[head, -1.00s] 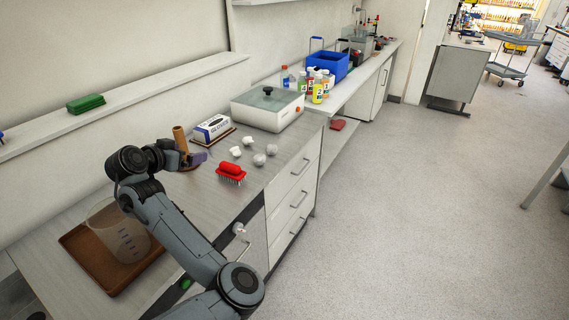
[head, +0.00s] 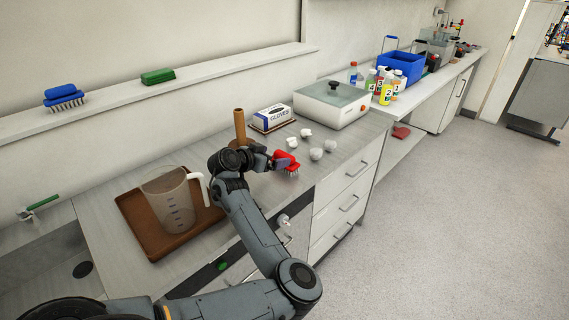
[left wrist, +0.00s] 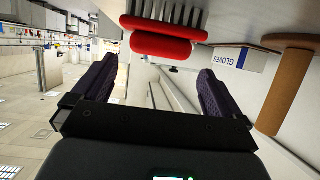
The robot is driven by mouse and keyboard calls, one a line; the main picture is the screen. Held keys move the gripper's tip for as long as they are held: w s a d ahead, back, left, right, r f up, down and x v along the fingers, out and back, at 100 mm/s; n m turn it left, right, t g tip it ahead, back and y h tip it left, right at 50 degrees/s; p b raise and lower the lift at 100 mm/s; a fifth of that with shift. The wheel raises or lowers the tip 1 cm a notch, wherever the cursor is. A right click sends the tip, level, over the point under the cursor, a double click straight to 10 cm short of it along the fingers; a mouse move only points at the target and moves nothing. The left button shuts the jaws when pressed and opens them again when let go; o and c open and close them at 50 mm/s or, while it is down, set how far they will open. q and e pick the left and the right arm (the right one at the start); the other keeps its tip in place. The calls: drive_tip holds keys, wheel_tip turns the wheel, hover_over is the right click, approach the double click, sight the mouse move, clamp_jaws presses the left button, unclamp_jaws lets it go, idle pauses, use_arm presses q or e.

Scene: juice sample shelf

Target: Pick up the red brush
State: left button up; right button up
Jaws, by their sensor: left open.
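The red brush (head: 287,161) lies bristles down on the counter near its front edge in the head view. In the left wrist view the red brush (left wrist: 162,40) is upside down, just beyond the fingertips. My left gripper (head: 270,160) is beside the brush in the head view, partly overlapping it. In the left wrist view my left gripper (left wrist: 155,80) has two dark padded fingers spread apart, with nothing between them. My right gripper is not in view.
Several white crumpled pieces (head: 305,133) lie behind the brush. A brown upright cylinder (head: 240,125), a glove box (head: 272,116) and a white lidded device (head: 331,105) stand farther back. A jug (head: 172,203) stands on a brown tray (head: 136,217) to the left.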

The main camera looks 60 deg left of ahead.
sight(282, 155)
use_arm(q)
drive_tip(key=shift+b+x, duration=0.3)
drive_tip(key=shift+x, duration=2.35)
drive_tip(key=c, duration=0.7)
